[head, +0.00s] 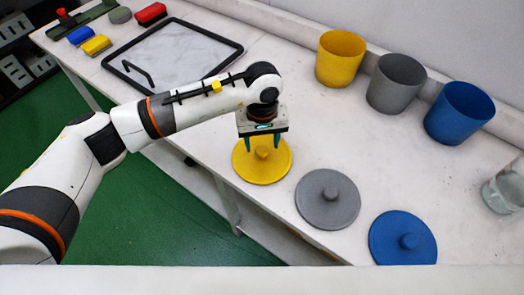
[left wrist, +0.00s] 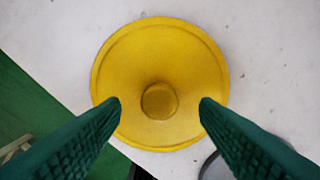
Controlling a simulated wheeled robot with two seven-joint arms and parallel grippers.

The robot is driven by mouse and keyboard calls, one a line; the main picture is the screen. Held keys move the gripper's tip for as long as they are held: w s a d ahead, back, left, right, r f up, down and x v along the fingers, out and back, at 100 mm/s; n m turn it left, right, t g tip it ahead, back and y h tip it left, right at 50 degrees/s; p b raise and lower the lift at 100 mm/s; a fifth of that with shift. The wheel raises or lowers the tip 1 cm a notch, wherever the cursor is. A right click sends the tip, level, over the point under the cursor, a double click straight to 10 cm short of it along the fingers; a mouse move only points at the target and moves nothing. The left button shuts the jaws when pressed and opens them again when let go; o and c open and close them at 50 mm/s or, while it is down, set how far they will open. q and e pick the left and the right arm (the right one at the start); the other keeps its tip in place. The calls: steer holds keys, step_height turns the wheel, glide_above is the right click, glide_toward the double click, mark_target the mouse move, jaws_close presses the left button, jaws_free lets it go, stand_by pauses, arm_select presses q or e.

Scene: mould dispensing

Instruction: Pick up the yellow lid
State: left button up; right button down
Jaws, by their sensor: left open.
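The yellow lid (head: 256,172) lies flat on the white table, nearest the arm in a row of lids. It is a round disc with a short round knob in the middle. My left gripper (head: 262,147) points down over this lid, with its two dark green fingers apart. In the left wrist view the yellow lid (left wrist: 160,60) fills the middle, and its knob shows between the open fingertips (left wrist: 160,102), slightly toward the bottom. Nothing is between the fingers that they touch. My right gripper is not in the frames.
A grey lid (head: 328,199) and a blue lid (head: 403,238) lie to the right. Yellow (head: 341,58), grey (head: 396,83) and blue (head: 459,113) cups stand at the back. A glass (head: 504,188) stands far right. A black-framed panel (head: 172,57) lies left. The table's front edge is close to the yellow lid.

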arm_select(q)
steer(key=shift+f, duration=1.15)
steer(key=c, duration=1.1)
